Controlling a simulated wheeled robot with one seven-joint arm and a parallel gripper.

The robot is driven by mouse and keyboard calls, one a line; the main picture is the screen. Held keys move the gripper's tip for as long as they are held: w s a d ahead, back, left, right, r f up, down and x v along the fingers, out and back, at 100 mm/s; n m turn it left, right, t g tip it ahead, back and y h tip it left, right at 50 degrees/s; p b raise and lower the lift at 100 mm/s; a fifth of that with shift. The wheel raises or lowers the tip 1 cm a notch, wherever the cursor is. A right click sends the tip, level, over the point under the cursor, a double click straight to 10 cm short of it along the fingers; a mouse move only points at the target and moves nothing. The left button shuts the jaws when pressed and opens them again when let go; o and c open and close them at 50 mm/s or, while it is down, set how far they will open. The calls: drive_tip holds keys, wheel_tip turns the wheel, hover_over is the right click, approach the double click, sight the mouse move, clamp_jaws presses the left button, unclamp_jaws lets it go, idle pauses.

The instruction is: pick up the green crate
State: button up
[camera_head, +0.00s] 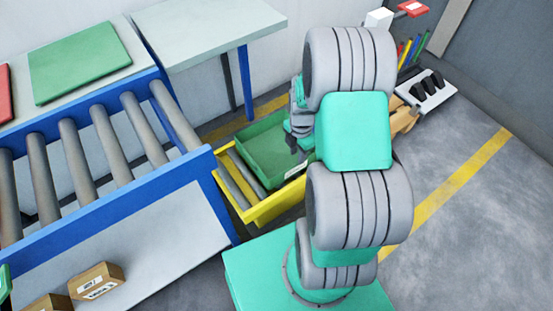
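The green crate (262,151) sits in the middle of the view, on a yellow-framed stand with grey rollers (237,184). It looks empty, and its right side is hidden behind my arm. My gripper (298,150) is at the crate's right part, over or inside it. The fingers are small and dark and partly hidden by my arm, so I cannot tell whether they touch the crate or are open or shut.
A blue roller conveyor (145,185) stands at the left, close to the yellow stand. A pale table (208,32) is behind it. Cardboard boxes (97,282) lie at the lower left. The grey floor (480,230) at the right is clear.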

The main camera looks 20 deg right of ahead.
sight(296, 164)
wheel_tip(296, 164, down, 7)
drive_tip(key=shift+w+f+b, duration=0.1)
drive_tip(key=shift+f+b, duration=0.1)
drive_tip(key=shift+b, duration=1)
drive_tip(key=shift+c, duration=0.4)
clamp_jaws()
drive_tip(key=shift+r, duration=0.1)
